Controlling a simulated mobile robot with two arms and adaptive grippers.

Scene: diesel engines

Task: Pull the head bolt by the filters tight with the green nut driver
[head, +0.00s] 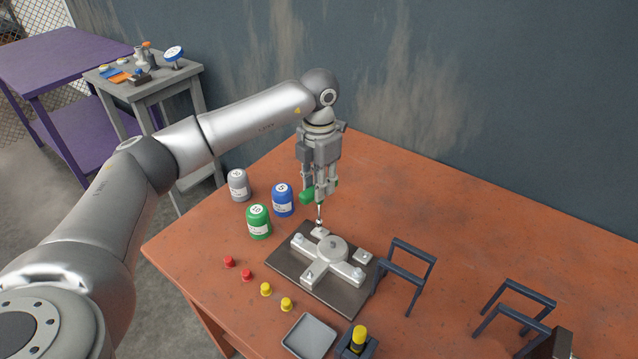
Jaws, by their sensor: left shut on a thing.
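My left gripper (320,188) is shut on the green nut driver (307,196), which it holds upright with the shank pointing down. The driver's tip is at the far-left pad (319,231) of a light grey cross-shaped head (331,250), on the side towards the filters. Whether the tip sits on the bolt there is too small to tell. The head lies on a dark plate (285,267) on the orange-brown table. Grey (238,185), blue (283,200) and green (258,222) labelled canisters, seemingly the filters, stand left of the driver. My right gripper is not in view.
Red caps (247,275) and yellow caps (266,289) lie left of the plate. A grey tray (310,337) and a dark holder with a yellow-handled tool (359,337) are in front. Dark frames (408,265) stand to the right.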

